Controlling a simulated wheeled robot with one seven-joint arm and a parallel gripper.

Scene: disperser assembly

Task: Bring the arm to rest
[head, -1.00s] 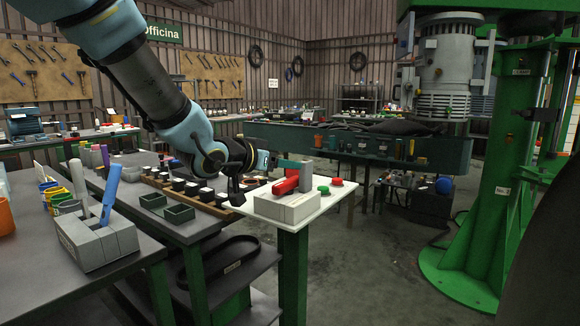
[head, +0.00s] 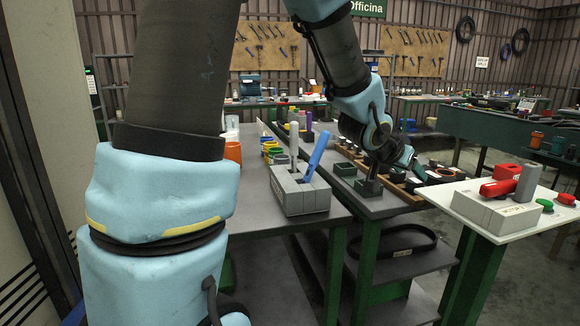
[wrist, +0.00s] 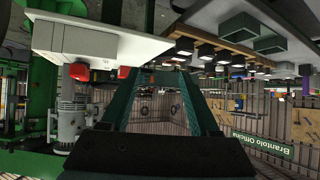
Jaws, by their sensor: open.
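My arm reaches across the top of the head view, and its end hangs above the workbench at centre right. My gripper (head: 417,170) points to the right there, near the row of dark blocks and the white board (head: 465,205). In the wrist view, which is upside down, its two dark green fingers (wrist: 168,72) stand apart with nothing between them. The gripper is open, empty and clear of the objects. In the head view the fingertips are small and hard to separate.
On the white board are a grey block (head: 495,212), a red piece (head: 500,187) and green (head: 545,205) and red buttons. Small green trays (head: 345,168) lie below my wrist. A grey holder (head: 300,195) with a blue tool stands on the left bench. Air around the gripper looks free.

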